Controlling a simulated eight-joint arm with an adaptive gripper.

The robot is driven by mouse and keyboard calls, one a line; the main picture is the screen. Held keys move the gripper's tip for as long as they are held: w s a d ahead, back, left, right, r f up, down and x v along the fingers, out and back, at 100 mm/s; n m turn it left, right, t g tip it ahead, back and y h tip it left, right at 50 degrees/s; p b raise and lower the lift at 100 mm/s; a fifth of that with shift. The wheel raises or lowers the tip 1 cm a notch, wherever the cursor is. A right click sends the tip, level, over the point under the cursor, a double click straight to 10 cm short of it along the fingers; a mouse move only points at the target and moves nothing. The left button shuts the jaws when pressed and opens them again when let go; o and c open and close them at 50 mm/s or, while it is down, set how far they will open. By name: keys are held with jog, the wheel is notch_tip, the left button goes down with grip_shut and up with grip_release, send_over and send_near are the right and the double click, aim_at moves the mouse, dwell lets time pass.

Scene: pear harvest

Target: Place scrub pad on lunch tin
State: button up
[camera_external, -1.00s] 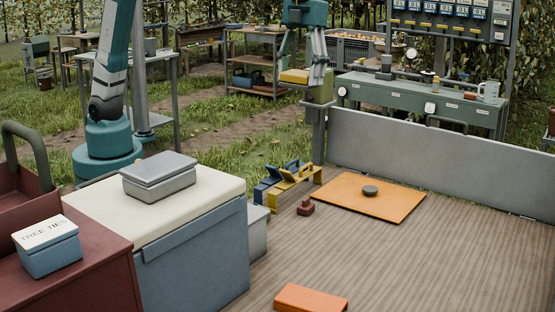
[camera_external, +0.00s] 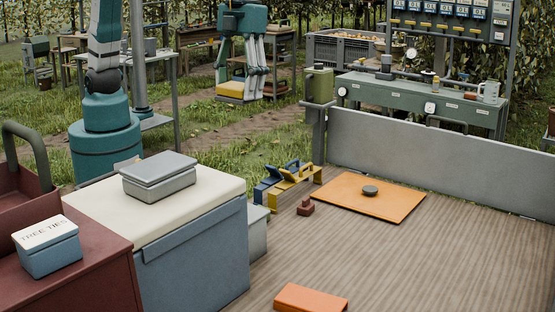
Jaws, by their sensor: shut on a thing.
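My gripper (camera_external: 248,84) hangs at the upper middle with its fingers pointing down. It is shut on the scrub pad (camera_external: 231,91), a yellow block with a grey lower layer, held up in the air. The lunch tin (camera_external: 160,182), a grey lidded box, sits closed on the cream lid of the blue cooler at the left. My gripper and the pad are apart from the tin, behind it and to its right in the picture. Nothing lies on the tin's lid.
The blue cooler (camera_external: 195,262) stands beside a dark red cabinet bearing a "TREE TIES" box (camera_external: 47,247). A green canister (camera_external: 319,84) stands on a post right of my gripper. An orange board (camera_external: 345,200) and an orange block (camera_external: 311,299) lie on the wooden deck.

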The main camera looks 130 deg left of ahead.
jog(key=s+d+p, duration=1)
jog(key=s+d, duration=0.2)
jog(key=d, duration=0.4)
send_over(157, 165)
notch_tip(157, 165, down, 3)
jog(key=shift+s+a+f, duration=0.2)
jog(key=shift+a+f, duration=0.1)
jog(key=shift+f, duration=0.45)
jog(key=shift+f, duration=0.15)
jog(key=shift+f+p, duration=0.4)
jog(key=shift+f, duration=2.4)
jog(key=shift+f, duration=2.05)
jog(key=shift+f, duration=0.25)
